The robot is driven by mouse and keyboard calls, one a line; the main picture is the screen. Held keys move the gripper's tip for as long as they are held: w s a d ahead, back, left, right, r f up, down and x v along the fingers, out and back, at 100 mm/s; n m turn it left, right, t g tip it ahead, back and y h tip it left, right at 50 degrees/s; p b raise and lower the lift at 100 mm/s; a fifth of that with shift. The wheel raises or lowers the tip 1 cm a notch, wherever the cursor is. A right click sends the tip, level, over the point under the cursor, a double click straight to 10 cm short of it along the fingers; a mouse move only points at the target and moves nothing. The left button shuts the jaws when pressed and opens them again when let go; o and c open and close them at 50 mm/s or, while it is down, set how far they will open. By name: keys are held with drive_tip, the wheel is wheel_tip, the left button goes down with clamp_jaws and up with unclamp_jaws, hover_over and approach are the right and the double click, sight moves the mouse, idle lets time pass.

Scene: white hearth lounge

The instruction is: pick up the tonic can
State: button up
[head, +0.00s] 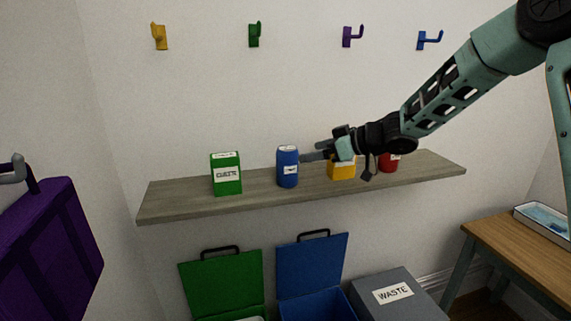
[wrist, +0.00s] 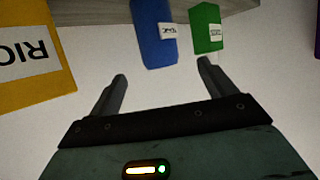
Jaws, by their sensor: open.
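A blue can (head: 288,168) with a small white label stands upright on the wall shelf; the label is too small to read for sure. A red can (head: 389,163) stands farther right, partly hidden behind my arm. My gripper (head: 306,157) is open and empty, just right of the blue can in the head view. In the wrist view, the blue can (wrist: 153,32) lies beyond my open fingertips (wrist: 162,70), roughly in line with the space between them. It is not between the fingers.
On the grey wooden shelf (head: 200,203), a green box (head: 226,175) stands left of the blue can and a yellow box (head: 341,170) right of it, below my gripper. Colored hooks hang above. Open green (head: 222,284) and blue (head: 312,266) bin lids rise below.

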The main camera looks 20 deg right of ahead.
sight(297, 154)
drive_tip(key=p+x, duration=0.1)
drive_tip(key=x, duration=0.5)
drive_tip(key=p+x, duration=0.1)
drive_tip(key=x, duration=0.1)
drive_tip(key=p+x, duration=0.1)
drive_tip(key=x, duration=0.1)
drive_tip(key=shift+w+r, duration=0.1)
drive_tip(key=shift+r, duration=0.15)
drive_tip(key=shift+w+a+f, duration=0.3)
drive_tip(key=shift+w+a, duration=0.1)
drive_tip(key=c, duration=1.1)
